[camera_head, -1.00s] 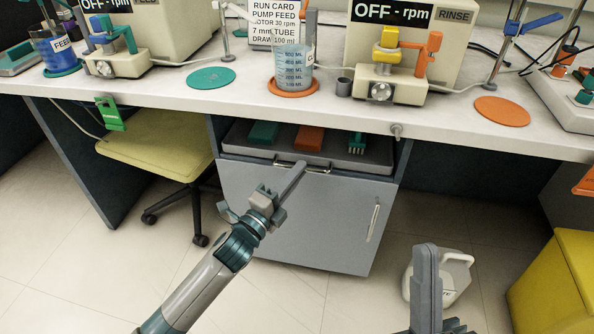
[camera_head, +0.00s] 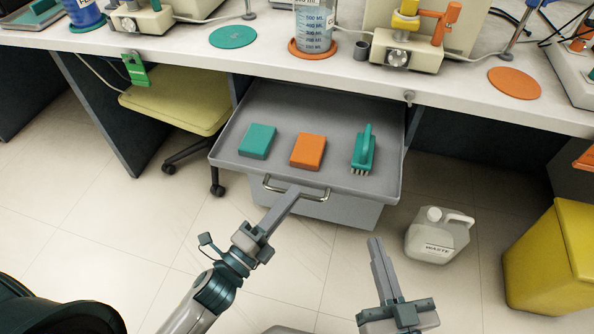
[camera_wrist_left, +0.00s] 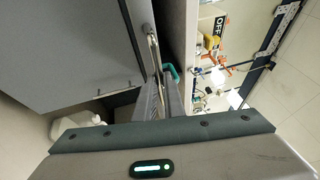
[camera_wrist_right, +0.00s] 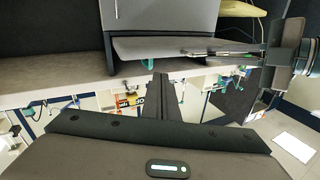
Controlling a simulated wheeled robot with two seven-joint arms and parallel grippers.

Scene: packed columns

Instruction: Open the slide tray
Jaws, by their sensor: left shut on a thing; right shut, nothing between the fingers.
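The grey slide tray (camera_head: 330,118) is pulled well out from under the bench in the head view. A teal block (camera_head: 257,141), an orange block (camera_head: 308,151) and a teal brush (camera_head: 364,150) lie in it. My left gripper (camera_head: 292,196) is shut on the metal handle (camera_head: 318,194) at the tray's front edge; the handle also shows in the left wrist view (camera_wrist_left: 152,50). My right gripper (camera_head: 376,245) is shut and empty, in front of the tray and apart from it. In the right wrist view the tray's edge (camera_wrist_right: 180,47) shows beyond my fingers.
A white waste jug (camera_head: 438,236) stands on the floor right of the tray. A yellow bin (camera_head: 553,260) stands further right. A yellow chair (camera_head: 175,105) is at the left. The bench top (camera_head: 450,88) holds pumps, discs and a beaker (camera_head: 314,25).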

